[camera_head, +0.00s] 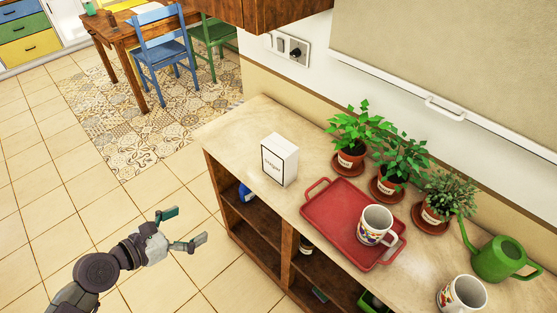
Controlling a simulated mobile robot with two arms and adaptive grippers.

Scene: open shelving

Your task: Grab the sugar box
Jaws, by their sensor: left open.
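The sugar box (281,160) is a white carton with dark lettering on its front. It stands upright on the light countertop (235,134), left of the red tray and apart from it. My left gripper (188,228) is open and empty. It is in the air over the tiled floor, to the left of the counter and lower in the picture than the box. It does not touch the box. My right gripper does not show.
A red tray (323,222) holds a patterned mug (375,226). Potted plants (351,158) line the back. A green watering can (500,259) and another mug (461,294) stand at the right. Wooden shelves (285,250) are below the counter. A cabinet (265,14) hangs above.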

